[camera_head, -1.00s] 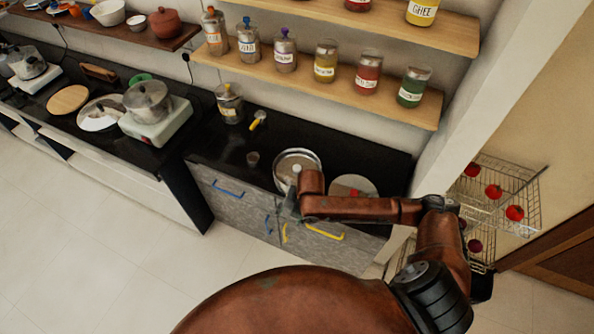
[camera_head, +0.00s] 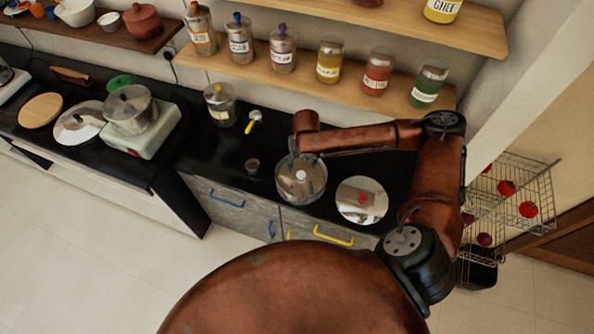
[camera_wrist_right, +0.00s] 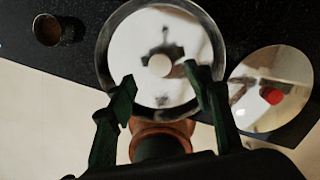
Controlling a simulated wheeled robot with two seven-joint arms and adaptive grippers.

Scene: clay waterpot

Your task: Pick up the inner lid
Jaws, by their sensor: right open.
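The inner lid (camera_head: 308,186) is a shiny round disc with a pale knob, sitting inside the rim of a round metal vessel on the black counter. In the right wrist view the inner lid (camera_wrist_right: 150,35) fills the top middle. My right gripper (camera_head: 294,158) is above the vessel. In the right wrist view its fingers (camera_wrist_right: 159,78) are spread, one on each side of the pale knob, with nothing between them gripped. Whether the fingertips touch the lid cannot be told. My left gripper is not in view.
A mirror-like lid with a red knob (camera_head: 362,200) lies right of the vessel. A small brown cup (camera_head: 252,166) stands left of it. Jars (camera_head: 328,62) line the shelf above. A yellow-handled tool (camera_head: 254,121) lies behind. A wire rack (camera_head: 510,200) is at the right.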

